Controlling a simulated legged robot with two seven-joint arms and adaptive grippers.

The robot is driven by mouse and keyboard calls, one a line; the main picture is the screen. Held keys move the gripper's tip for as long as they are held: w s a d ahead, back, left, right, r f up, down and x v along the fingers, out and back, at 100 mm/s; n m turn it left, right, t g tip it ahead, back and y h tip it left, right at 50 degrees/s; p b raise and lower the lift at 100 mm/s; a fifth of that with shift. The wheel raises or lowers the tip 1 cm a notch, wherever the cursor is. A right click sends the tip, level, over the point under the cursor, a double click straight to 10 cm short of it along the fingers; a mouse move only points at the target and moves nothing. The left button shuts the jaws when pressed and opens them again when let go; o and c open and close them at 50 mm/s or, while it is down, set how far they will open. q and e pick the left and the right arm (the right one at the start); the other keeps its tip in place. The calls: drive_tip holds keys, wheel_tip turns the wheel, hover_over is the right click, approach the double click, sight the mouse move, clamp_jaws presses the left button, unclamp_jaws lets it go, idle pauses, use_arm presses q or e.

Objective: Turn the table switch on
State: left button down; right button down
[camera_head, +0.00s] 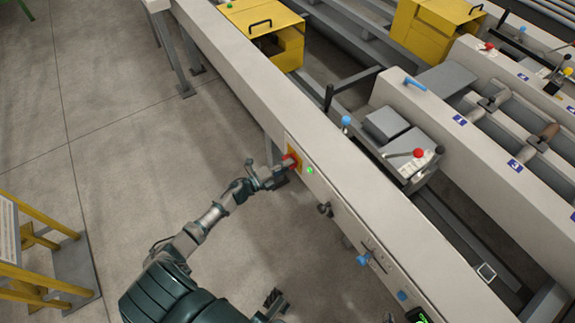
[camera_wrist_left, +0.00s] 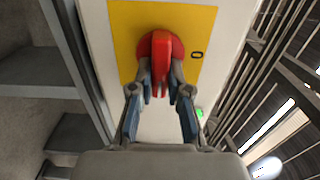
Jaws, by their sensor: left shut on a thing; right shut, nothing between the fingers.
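The table switch is a red rotary knob (camera_head: 291,160) on a yellow plate on the side of the long pale runout table (camera_head: 345,175). In the left wrist view the knob (camera_wrist_left: 161,46) has a raised red handle that points down the picture toward my gripper. My left gripper (camera_head: 280,170) is at the switch. In the left wrist view its two fingers (camera_wrist_left: 160,90) are closed on either side of the handle, and they hide part of it. My right gripper (camera_head: 274,302) is low at the bottom edge, away from the switch, shut and empty.
A green light (camera_head: 310,170) glows beside the yellow plate (camera_wrist_left: 125,28). Further along the table side are a dark knob (camera_head: 325,209) and a blue-handled control (camera_head: 364,258). Yellow railing (camera_head: 40,270) stands at the lower left. The floor on the left is open.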

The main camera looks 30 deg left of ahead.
use_arm(q)
drive_tip(key=shift+f, duration=0.2)
idle(0.3)
drive_tip(key=c, duration=1.1)
unclamp_jaws()
drive_tip(key=shift+d, duration=0.1)
drive_tip(key=v, duration=1.2)
drive_tip(key=shift+f, duration=0.1)
